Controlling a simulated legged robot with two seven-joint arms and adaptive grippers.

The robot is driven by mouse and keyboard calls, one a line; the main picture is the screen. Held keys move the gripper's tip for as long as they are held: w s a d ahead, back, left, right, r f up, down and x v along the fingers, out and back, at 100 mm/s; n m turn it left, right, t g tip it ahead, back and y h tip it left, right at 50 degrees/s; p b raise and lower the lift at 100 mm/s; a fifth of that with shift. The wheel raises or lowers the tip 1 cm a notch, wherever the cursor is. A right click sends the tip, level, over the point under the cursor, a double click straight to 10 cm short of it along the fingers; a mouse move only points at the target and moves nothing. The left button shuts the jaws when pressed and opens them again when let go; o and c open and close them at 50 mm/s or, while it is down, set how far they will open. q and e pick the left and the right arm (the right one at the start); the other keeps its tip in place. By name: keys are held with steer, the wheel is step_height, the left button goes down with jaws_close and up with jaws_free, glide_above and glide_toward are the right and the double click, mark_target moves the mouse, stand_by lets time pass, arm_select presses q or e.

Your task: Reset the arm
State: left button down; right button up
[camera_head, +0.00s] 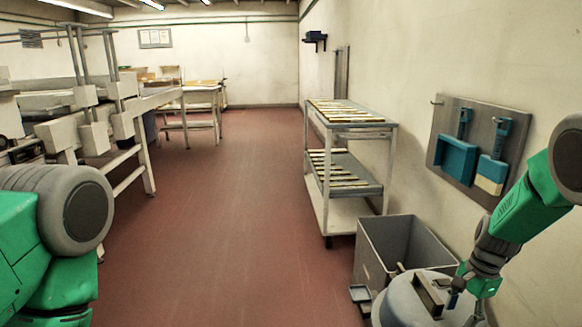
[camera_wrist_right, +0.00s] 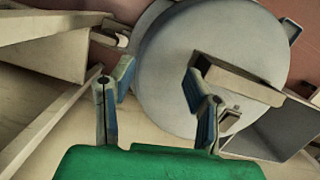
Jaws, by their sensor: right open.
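My right gripper (camera_head: 465,287) is at the lower right in the head view, low beside a round grey lidded container (camera_head: 400,305). In the right wrist view, the gripper (camera_wrist_right: 156,78) is open, its two blue-padded fingers apart with nothing held between them. The container's round lid (camera_wrist_right: 185,60) lies beyond the fingers. The lid's bar handle (camera_wrist_right: 245,82) is just right of the right finger, which overlaps its end; I cannot tell whether they touch. My left upper arm shows at the left of the head view, but its gripper is out of view.
A grey open bin (camera_head: 400,240) stands behind the container. A wall board (camera_head: 435,150) holds blue tools near my right arm. Tables (camera_head: 150,100) line the left. The middle floor (camera_head: 220,220) is clear.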

steer(key=s+a+f+n+h+p, duration=0.1)
steer(key=s+a+f+n, duration=0.15)
steer(key=s, duration=0.45)
steer(key=s+a+f+n+h, duration=0.1)
steer(key=s+f+n, duration=0.25)
steer(key=s, duration=0.35)
steer(key=s+a+f+n+h+p, duration=0.1)
steer(key=s+a+f+n, duration=0.2)
steer(key=s, duration=0.4)
arm_select(q)
steer(key=r, duration=0.1)
steer(key=a+r+p, duration=0.1)
steer(key=r, duration=0.1)
steer(key=shift+s+r, duration=0.1)
arm_select(e)
steer(key=s+a+r+n, duration=0.1)
steer(key=s+a+n, duration=0.2)
steer(key=s, duration=0.4)
steer(key=s+a+r+n+t+y, duration=0.1)
steer(key=s+a+n, duration=0.2)
steer(key=s, duration=0.5)
steer(key=shift+n, duration=0.5)
arm_select(q)
steer(key=shift+d+r, duration=0.1)
steer(key=shift+d, duration=0.15)
arm_select(e)
steer(key=shift+w+d, duration=0.1)
steer(key=shift+d, duration=0.25)
